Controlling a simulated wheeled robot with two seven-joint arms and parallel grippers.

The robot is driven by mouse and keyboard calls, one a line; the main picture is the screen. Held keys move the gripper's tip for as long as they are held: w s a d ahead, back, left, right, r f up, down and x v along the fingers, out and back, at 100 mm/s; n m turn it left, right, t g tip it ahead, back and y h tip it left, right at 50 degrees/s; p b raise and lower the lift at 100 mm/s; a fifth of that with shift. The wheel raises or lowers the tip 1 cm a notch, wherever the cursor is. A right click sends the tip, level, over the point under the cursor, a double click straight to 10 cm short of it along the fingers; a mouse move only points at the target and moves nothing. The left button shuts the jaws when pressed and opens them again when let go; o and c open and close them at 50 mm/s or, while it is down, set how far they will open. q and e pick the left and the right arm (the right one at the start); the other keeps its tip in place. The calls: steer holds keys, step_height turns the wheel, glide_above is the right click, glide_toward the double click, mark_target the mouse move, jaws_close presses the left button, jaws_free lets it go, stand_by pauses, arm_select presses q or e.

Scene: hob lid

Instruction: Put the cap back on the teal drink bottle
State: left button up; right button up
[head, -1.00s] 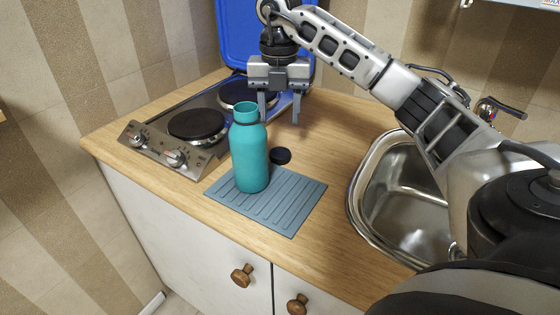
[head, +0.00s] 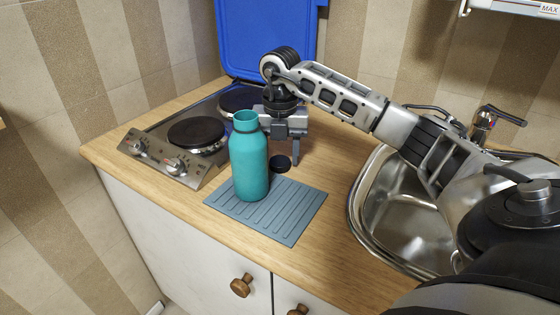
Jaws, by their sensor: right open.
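The teal drink bottle (head: 249,160) stands upright and uncapped on the grey-blue ribbed mat (head: 285,215). Its open mouth faces up. A small round dark cap (head: 279,164) lies on the wooden counter just behind the mat, to the right of the bottle. My right gripper (head: 282,158) is open and points down over the cap, with its right finger beside the cap's right side. Its other finger is mostly hidden behind the bottle. I cannot tell whether the fingers touch the cap. My left gripper is not in view.
A two-plate hob (head: 180,165) with a raised blue lid (head: 266,40) stands behind and left of the bottle. A steel sink (head: 395,205) with a tap (head: 485,120) is on the right. The wooden counter (head: 325,170) between mat and sink is clear.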

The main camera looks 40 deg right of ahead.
mark_target(280, 160)
steer(key=shift+f, duration=0.35)
steer(key=c, duration=0.6)
step_height(280, 160, up, 10)
steer(key=shift+p, duration=0.45)
